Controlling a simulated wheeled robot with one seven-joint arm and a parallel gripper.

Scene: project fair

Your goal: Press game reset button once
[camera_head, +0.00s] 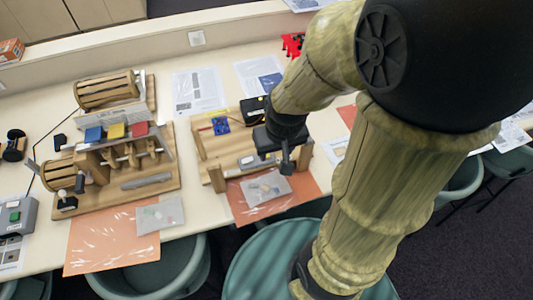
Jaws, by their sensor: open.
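My gripper (286,168) hangs over the right part of a wooden board project (206,152) in the middle of the table. Its dark body hides part of that board, and the gap between its fingers is hard to make out. The board carries a small blue circuit board (220,125) and a grey piece (248,162) near the gripper's left side. A grey box with a green button (14,216) stands at the far left, well apart from my gripper. I cannot tell from the picture which part is the game reset button.
A wooden machine with blue, yellow and red blocks (116,130) stands left of the board. Orange sheets (110,240) and papers (198,90) lie on the table (185,200). Green chairs (160,275) line the front edge. My arm covers much of the right side.

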